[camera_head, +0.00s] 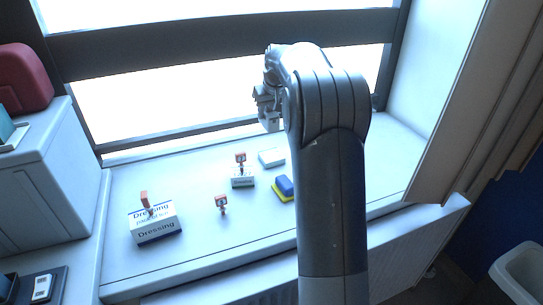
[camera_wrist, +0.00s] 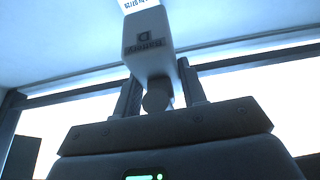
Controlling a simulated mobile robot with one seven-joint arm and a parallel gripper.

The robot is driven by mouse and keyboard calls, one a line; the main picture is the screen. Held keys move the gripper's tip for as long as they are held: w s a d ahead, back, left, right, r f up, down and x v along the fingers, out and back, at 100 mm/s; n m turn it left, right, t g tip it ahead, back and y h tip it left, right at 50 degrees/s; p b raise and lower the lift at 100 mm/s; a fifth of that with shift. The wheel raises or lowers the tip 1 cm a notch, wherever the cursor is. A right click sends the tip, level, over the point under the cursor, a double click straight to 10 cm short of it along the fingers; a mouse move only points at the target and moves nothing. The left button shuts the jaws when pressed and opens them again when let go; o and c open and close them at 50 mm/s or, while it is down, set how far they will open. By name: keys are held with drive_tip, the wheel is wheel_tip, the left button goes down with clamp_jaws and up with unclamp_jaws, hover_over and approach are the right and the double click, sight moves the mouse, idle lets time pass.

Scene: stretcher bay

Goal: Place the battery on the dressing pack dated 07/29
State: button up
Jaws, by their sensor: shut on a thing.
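My gripper (camera_head: 266,105) is raised near the window, above the back of the sill. In the wrist view its two fingers (camera_wrist: 158,92) are shut on a pale block-shaped battery (camera_wrist: 147,58) with dark lettering. The battery's lower end shows in the head view (camera_head: 270,125). A larger white and blue dressing pack (camera_head: 157,230) lies at the left of the sill with a red-topped marker on it. A smaller pack (camera_head: 243,182) lies mid-sill, also with a red-topped marker. Dates on the packs are too small to read.
A white box (camera_head: 271,158) lies behind a blue and yellow item (camera_head: 284,188). A grey cabinet (camera_head: 40,165) with a red case (camera_head: 22,78) is at left. The sill's front middle is clear.

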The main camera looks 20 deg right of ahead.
drive_tip(key=s+d, duration=0.3)
drive_tip(key=d, duration=0.8)
hover_over(271, 155)
wheel_tip(271, 155, down, 12)
drive_tip(key=shift+d+f+m, duration=0.1)
drive_tip(key=shift+f+m, duration=0.2)
drive_tip(key=shift+f, duration=1.65)
drive_tip(key=o, duration=1.3)
drive_tip(key=shift+f, duration=0.15)
